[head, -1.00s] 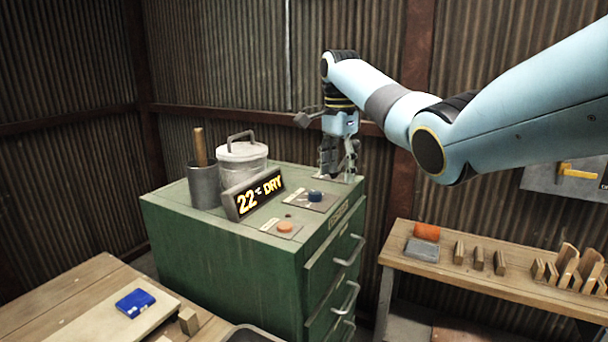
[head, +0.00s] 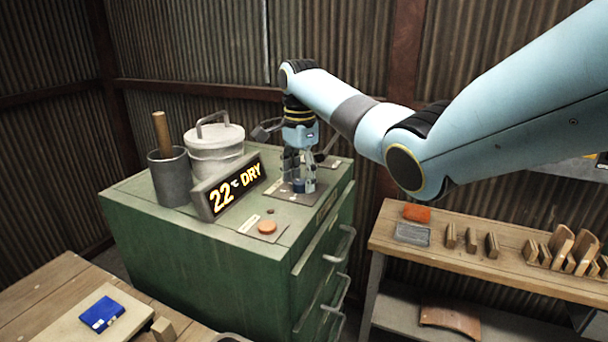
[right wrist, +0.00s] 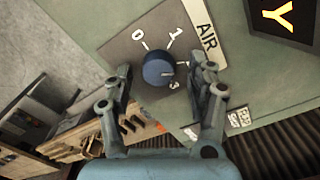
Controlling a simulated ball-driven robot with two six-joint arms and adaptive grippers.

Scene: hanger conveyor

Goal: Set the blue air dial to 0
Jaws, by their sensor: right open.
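The blue air dial (head: 298,186) sits on a grey plate on top of the green cabinet (head: 190,245). In the right wrist view the dial (right wrist: 157,68) shows beside the AIR label, with 0, 1 and 3 readable around it; a finger partly covers the mark between 1 and 3. Contact is not visible. My left gripper is out of view.
A display (head: 232,189) reading 22 °C DRY stands left of the dial. An orange knob (head: 267,227) is nearer the front. A wooden bench (head: 480,266) is at right.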

